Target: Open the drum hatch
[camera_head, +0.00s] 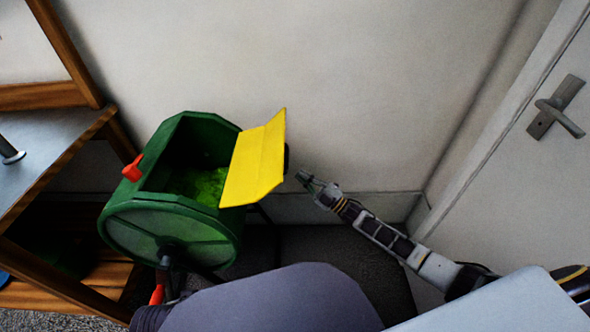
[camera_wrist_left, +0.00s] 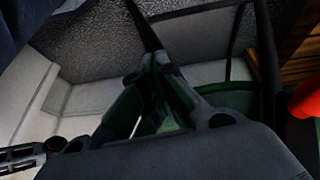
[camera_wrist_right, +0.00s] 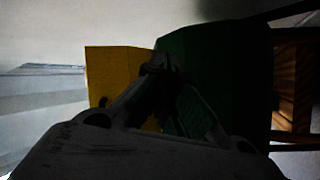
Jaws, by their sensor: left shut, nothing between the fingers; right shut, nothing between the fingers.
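The green drum (camera_head: 170,235) stands at the left of the head view on a dark frame. Its yellow hatch (camera_head: 256,160) is swung up and out to the right, so the opening shows, with green matter (camera_head: 200,185) inside. My right gripper (camera_head: 303,178) is shut and empty, just right of the hatch and apart from it. In the right wrist view the hatch (camera_wrist_right: 115,75) and drum (camera_wrist_right: 215,80) lie beyond the fingers. My left gripper (camera_wrist_left: 155,75) is shut and empty in its wrist view, close to green drum parts; contact cannot be told.
A wooden bench (camera_head: 60,150) with a grey top stands left of the drum. An orange-red handle (camera_head: 132,168) sticks out at the drum's left rim. A white door (camera_head: 520,170) with a lever handle is at the right. Bare wall is behind.

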